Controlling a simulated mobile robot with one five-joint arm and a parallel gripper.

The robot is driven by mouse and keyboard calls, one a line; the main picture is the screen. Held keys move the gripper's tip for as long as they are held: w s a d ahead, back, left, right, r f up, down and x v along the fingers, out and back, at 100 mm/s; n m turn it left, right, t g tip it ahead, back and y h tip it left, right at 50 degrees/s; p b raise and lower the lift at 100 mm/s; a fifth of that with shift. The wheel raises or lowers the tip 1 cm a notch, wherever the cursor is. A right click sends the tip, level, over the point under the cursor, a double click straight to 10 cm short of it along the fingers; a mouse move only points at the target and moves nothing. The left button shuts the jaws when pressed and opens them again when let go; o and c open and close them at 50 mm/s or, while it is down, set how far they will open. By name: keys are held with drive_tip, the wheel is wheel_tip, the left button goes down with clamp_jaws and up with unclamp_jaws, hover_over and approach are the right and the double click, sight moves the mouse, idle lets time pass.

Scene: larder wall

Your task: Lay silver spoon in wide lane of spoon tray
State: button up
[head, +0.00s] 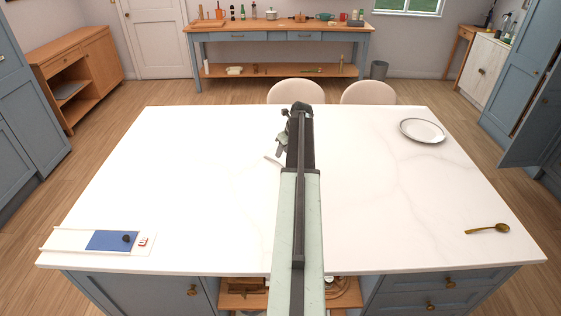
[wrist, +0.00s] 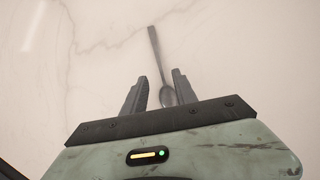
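A silver spoon (wrist: 154,48) lies on the white marble top, its handle pointing away from my gripper (wrist: 160,74) in the wrist view. In the head view, a short end of the spoon (head: 271,160) shows left of my gripper (head: 280,144); my arm hides the rest. A low white tray (head: 68,240) with a blue section (head: 106,241) lies at the front left. It looks like the spoon tray; its lanes are hard to make out.
A small dark object (head: 126,238) sits on the blue section, with a red and white item (head: 143,241) beside it. A gold spoon (head: 488,229) lies front right and a plate (head: 422,130) back right. Two chairs (head: 296,91) stand behind. The left middle of the top is clear.

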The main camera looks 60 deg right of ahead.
sight(279, 164)
drive_tip(key=b+x, duration=0.2)
drive_tip(key=shift+f+b, duration=0.35)
drive_tip(key=shift+f, duration=0.1)
drive_tip(key=b+x, duration=0.4)
drive_tip(key=x, duration=0.1)
drive_tip(key=shift+w+b, duration=0.4)
drive_tip(key=shift+w, duration=0.1)
drive_tip(key=shift+r, duration=0.15)
clamp_jaws()
idle(0.5)
